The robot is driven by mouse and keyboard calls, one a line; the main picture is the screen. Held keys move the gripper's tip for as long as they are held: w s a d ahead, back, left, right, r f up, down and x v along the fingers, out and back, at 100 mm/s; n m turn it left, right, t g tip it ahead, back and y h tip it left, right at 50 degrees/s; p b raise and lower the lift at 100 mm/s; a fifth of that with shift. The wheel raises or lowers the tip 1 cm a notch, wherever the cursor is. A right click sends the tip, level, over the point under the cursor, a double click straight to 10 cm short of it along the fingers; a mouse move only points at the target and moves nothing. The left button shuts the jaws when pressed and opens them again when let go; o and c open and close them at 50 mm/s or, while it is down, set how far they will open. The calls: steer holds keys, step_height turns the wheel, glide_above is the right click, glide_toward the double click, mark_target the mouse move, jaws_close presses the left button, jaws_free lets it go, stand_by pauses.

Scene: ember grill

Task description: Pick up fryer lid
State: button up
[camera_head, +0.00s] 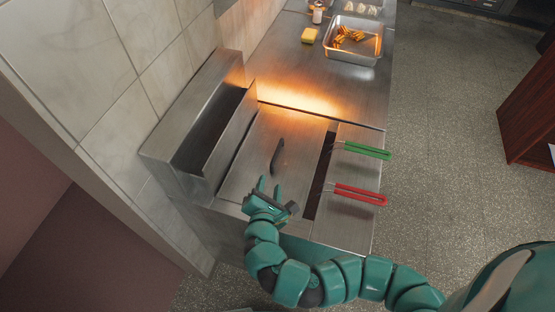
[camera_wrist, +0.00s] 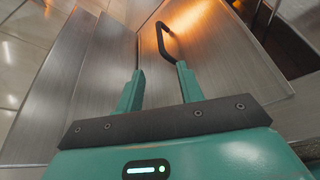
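The fryer lid (camera_head: 259,140) is a flat brushed-steel plate lying over the fryer, with a black bar handle (camera_head: 277,157) standing on it. In the wrist view the handle (camera_wrist: 164,42) is ahead of the fingers, and the lid (camera_wrist: 195,32) spreads around it. My gripper (camera_head: 269,186) is teal and is over the near part of the lid, short of the handle. In the wrist view my gripper (camera_wrist: 159,75) has its two fingers spread apart with nothing between them. The handle is beyond the fingertips, apart from them.
A green handle (camera_head: 367,151) and a red handle (camera_head: 358,194) stick out on the fryer's right side, by a dark gap. A steel trough (camera_head: 203,130) stands on the left against the tiled wall. A tray of food (camera_head: 351,57) and a yellow sponge (camera_head: 309,35) are on the far counter.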

steer(key=shift+w+d+f+b, duration=0.15)
steer(key=shift+w+f+b, duration=0.3)
steer(key=shift+w+b, duration=0.25)
steer(key=b, duration=0.3)
glide_toward(276, 152)
steer(key=x, duration=0.3)
steer(key=shift+w+f, duration=0.1)
steer(key=shift+f, duration=0.25)
steer(key=shift+x, duration=0.9)
steer(key=shift+p+x, duration=0.9)
steer(key=shift+x, duration=0.05)
steer(key=shift+p+x, duration=0.4)
steer(key=shift+x, duration=0.5)
steer(key=shift+w+f, duration=0.3)
steer(key=shift+w, duration=0.35)
jaws_close()
